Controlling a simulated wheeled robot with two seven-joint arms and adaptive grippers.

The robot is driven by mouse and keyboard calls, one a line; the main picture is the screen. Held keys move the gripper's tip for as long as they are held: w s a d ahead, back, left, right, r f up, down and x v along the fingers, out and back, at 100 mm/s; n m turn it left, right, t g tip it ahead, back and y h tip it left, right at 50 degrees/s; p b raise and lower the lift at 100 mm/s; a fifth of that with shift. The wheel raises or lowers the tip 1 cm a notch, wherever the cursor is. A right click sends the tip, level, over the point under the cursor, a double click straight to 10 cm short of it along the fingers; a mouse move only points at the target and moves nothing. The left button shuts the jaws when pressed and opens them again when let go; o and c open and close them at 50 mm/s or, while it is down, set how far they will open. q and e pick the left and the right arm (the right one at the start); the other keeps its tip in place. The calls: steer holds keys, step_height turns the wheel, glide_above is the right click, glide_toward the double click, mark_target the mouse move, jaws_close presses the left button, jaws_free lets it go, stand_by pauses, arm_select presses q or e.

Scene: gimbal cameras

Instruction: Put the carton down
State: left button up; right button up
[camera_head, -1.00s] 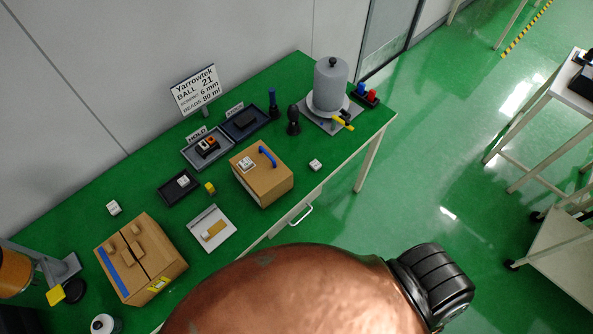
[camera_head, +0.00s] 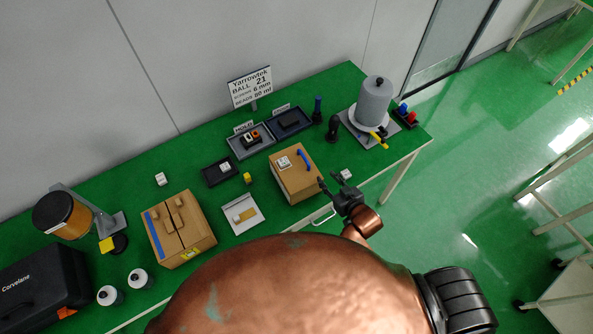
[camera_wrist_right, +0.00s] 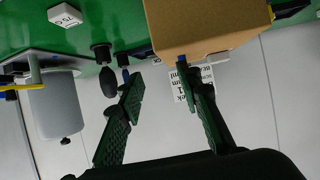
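A brown carton (camera_head: 288,183) with a blue handle and a white label block on top sits on the green table near its front edge. A second brown carton (camera_head: 188,243), with a blue strip and small blocks on its lid, sits further left. My right gripper (camera_head: 333,183) is just right of the blue-handled carton. In the right wrist view, my right gripper (camera_wrist_right: 161,82) has its fingers apart with nothing between them. The carton (camera_wrist_right: 200,22) shows beyond them, upside down, and contact cannot be told. My left gripper is not in view.
A small white block (camera_head: 346,174) lies near my right gripper. A grey cylinder (camera_head: 374,102) stands on a plate at the back right. Trays (camera_head: 237,148) lie behind the carton, and a white scale (camera_head: 253,222) lies to its left. A black case (camera_head: 40,285) is at far left.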

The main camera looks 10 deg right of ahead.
mark_target(307, 161)
steer(key=w+a, duration=0.1)
steer(key=a+r+t+y, duration=0.1)
steer(key=w+a+r+n+y, duration=0.1)
steer(key=shift+w+a+r, duration=0.25)
steer(key=shift+w+a, duration=0.05)
steer(key=shift+a, duration=0.05)
steer(key=shift+w+a, duration=0.2)
steer(key=shift+w, duration=0.15)
steer(key=p+x, duration=0.1)
steer(key=x, duration=0.6)
steer(key=shift+d, duration=0.2)
jaws_close()
steer(key=shift+r, duration=0.15)
